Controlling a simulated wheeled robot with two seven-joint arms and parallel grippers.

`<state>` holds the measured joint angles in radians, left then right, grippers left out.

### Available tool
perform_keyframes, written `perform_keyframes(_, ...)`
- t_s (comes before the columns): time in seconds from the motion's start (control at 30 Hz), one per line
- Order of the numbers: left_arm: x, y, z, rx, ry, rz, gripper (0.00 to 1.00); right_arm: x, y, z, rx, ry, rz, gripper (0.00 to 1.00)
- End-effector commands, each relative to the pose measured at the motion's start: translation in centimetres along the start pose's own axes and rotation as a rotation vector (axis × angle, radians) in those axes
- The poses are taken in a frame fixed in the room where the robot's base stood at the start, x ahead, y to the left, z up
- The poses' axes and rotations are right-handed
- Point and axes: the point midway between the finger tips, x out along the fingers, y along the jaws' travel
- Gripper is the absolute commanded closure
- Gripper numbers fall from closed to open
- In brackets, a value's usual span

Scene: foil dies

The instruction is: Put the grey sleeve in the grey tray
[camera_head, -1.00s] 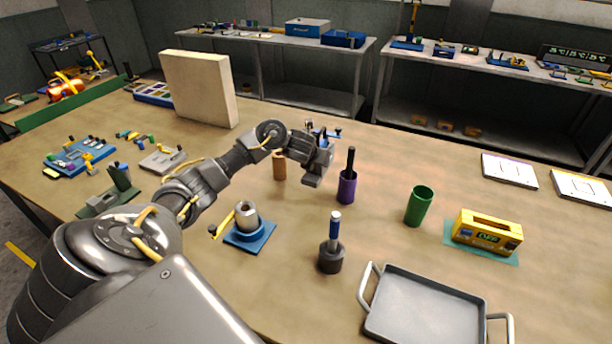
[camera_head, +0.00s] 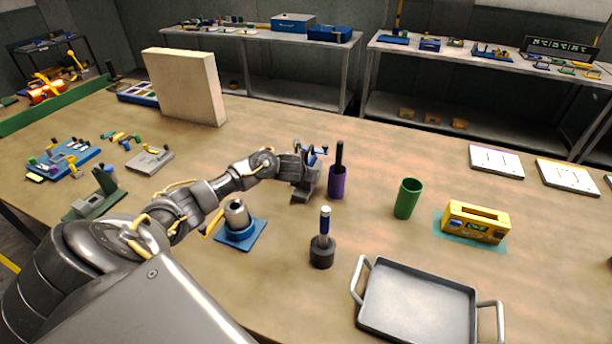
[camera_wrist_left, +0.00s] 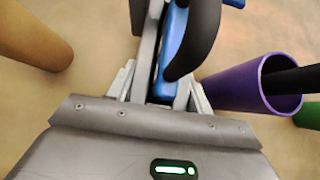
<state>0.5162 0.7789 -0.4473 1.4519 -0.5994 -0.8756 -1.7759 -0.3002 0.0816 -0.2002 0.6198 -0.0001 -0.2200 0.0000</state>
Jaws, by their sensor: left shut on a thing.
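A silver-grey hollow sleeve (camera_head: 237,213) stands upright in a blue square-based holder (camera_head: 243,236), left of centre in the head view. The grey tray (camera_head: 418,300) with two side handles lies at the front right; its floor is bare. My left gripper (camera_head: 307,180) is behind and to the right of the sleeve, apart from it, just left of a purple sleeve (camera_head: 337,187). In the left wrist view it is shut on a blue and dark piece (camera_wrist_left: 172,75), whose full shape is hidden. My right gripper is out of view.
A black rod stands in the purple sleeve. A dark grey pot-shaped piece with a blue handle (camera_head: 322,250), a green sleeve (camera_head: 407,198) and a yellow box (camera_head: 475,222) stand nearby. A tan cylinder (camera_wrist_left: 35,38) shows in the left wrist view. A pale board (camera_head: 185,85) stands behind.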

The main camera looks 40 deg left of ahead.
Motion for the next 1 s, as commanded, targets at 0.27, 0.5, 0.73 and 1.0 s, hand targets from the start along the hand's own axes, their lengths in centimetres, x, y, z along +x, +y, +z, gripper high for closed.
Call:
perform_keyframes(0.27,0.2,0.0,-0.2,0.001,0.000,0.000,0.44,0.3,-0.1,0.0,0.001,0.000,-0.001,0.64)
perform_keyframes(0.5,0.2,0.0,-0.2,0.000,0.000,0.000,0.28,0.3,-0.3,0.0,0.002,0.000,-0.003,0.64)
perform_keyframes(0.73,-0.1,0.0,0.2,-0.001,0.000,0.000,0.28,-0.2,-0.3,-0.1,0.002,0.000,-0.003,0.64)
perform_keyframes(1.0,-4.5,0.0,0.2,0.005,-0.003,-0.001,0.28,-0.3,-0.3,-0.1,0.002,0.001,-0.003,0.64)
